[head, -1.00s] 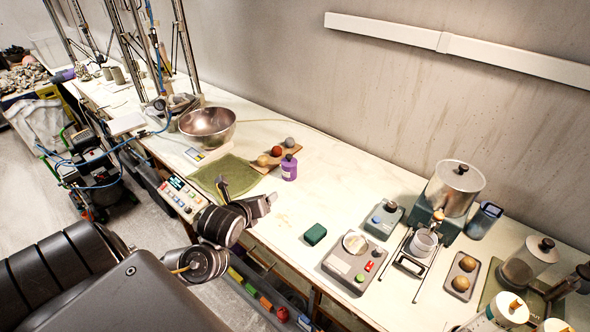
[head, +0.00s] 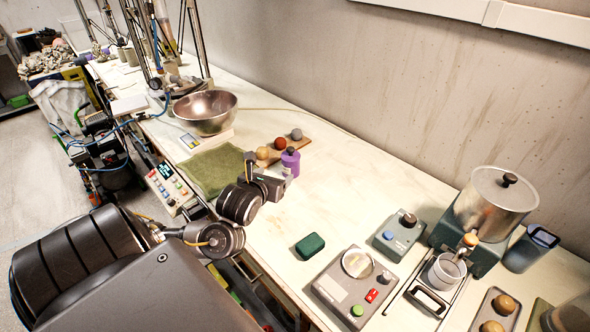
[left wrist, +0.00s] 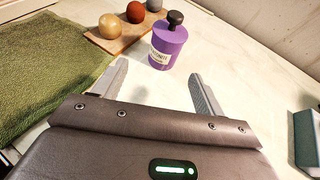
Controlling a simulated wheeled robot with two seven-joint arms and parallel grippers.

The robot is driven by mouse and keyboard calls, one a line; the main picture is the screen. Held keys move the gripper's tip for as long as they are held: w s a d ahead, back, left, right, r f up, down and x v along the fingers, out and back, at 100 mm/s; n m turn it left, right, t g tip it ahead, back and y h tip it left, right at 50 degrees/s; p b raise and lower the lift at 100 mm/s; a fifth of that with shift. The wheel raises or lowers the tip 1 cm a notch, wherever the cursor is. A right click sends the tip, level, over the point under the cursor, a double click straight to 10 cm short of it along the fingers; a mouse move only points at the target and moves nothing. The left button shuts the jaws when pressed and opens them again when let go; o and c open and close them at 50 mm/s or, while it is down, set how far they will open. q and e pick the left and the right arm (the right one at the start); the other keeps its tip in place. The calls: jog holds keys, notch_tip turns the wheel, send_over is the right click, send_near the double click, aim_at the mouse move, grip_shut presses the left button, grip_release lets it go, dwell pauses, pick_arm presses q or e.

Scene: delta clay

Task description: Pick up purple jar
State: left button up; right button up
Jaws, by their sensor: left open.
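The purple jar (head: 291,160) stands upright on the white bench, with a dark knob on top and a pale label. In the left wrist view the purple jar (left wrist: 167,45) is just beyond the fingertips, near the middle of the gap between them. My left gripper (left wrist: 160,75) is open and empty, its two grey fingers spread apart. In the head view my left gripper (head: 272,176) is right in front of the jar and partly covers its lower part. I cannot tell whether a finger touches the jar. My right gripper is not in view.
A wooden board (head: 297,147) with three balls lies behind the jar. A green mat (head: 212,166) and a steel bowl (head: 206,110) are to the left. A green block (head: 310,245) and a grey scale-like device (head: 350,290) stand to the right. Bench between is clear.

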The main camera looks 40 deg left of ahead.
aim_at(287, 166)
pick_arm(q)
jog(key=shift+w, duration=0.15)
jog(key=shift+w+a+f+b, duration=0.1)
jog(key=shift+w+a+b, duration=0.05)
jog(key=shift+w+b, duration=0.2)
jog(key=x, duration=0.3)
jog(key=shift+w, duration=0.2)
jog(key=shift+w+a+f, duration=0.2)
jog(key=shift+w, duration=0.1)
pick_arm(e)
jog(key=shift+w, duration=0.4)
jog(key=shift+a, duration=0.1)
pick_arm(q)
jog(key=shift+w+p, duration=0.3)
jog(key=shift+p, duration=0.2)
jog(key=x, duration=0.1)
jog(key=p+x, duration=0.1)
jog(key=x, duration=0.1)
jog(key=p+x, duration=0.1)
jog(key=shift+w+d+r, duration=0.1)
jog(key=shift+w+d, duration=0.1)
jog(key=shift+w, duration=0.1)
jog(key=shift+w+a+f, duration=0.1)
jog(key=shift+w+f, duration=0.1)
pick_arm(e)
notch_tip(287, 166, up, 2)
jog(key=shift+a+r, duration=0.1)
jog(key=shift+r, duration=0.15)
